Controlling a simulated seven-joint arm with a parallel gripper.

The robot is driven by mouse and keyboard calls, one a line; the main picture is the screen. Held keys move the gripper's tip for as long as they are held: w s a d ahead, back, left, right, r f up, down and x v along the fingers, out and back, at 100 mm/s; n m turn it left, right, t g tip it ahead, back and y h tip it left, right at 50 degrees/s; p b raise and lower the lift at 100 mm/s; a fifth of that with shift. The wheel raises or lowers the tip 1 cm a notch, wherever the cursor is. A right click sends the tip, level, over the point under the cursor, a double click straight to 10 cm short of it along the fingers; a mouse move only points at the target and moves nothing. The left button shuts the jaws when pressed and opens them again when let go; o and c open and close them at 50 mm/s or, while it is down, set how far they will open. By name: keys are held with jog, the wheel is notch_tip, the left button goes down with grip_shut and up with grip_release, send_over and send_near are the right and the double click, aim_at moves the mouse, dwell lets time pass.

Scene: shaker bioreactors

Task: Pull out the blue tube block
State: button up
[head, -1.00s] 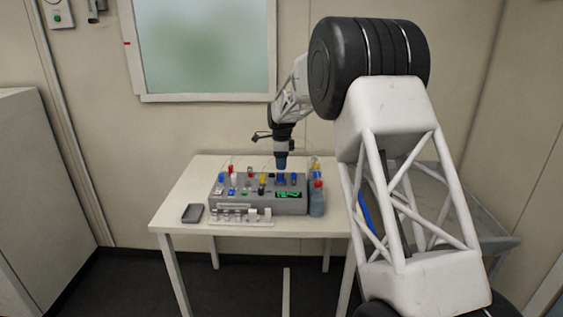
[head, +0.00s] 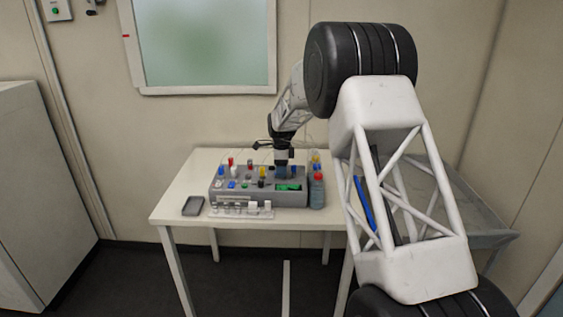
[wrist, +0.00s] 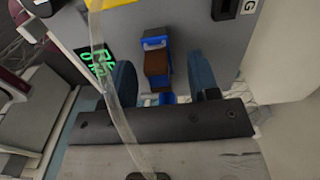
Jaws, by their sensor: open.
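The blue tube block (wrist: 156,62) shows in the wrist view as a small blue frame with a brown middle, on the grey face of the bioreactor unit. My gripper (wrist: 163,78) is open, with one blue finger on the left of the block and one on the right. Gaps show between the block and both fingers, and nothing is held. In the head view my gripper (head: 282,172) is low over the right part of the grey bioreactor unit (head: 233,199), close above its green display. It hides the block there.
A clear tube (wrist: 106,70) crosses the wrist view in front of the left finger. Several coloured caps and knobs stand on the unit. A bottle with a red cap (head: 317,190) stands close to its right, and a dark tray (head: 193,206) lies to its left.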

jog(key=shift+f, duration=0.8)
jog(key=shift+c, duration=0.4)
grip_shut()
jog(key=shift+r, duration=1.55)
dwell(0.4)
jog(key=shift+r, duration=1.3)
